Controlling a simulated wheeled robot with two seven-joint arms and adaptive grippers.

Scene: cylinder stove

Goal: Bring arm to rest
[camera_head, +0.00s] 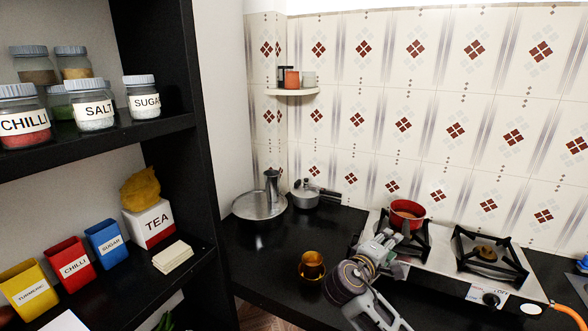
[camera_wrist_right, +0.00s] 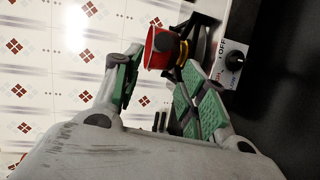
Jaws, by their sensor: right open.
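My right arm comes in from the bottom of the head view. Its right gripper (camera_head: 384,243) is at the left front of the stove (camera_head: 450,270), just in front of a small red pot (camera_head: 407,209) on the left burner. In the right wrist view the gripper (camera_wrist_right: 161,65) is open, with green-padded fingers apart. The red pot (camera_wrist_right: 160,48) shows beyond the fingertips, and nothing is seen held. Whether a finger touches the pot or burner frame cannot be told. My left gripper is not in view.
The stove knob (camera_head: 490,299) is at the front right. A brown cup (camera_head: 312,264) stands left of my arm on the black counter. A black shelf (camera_head: 190,150) with jars and boxes fills the left.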

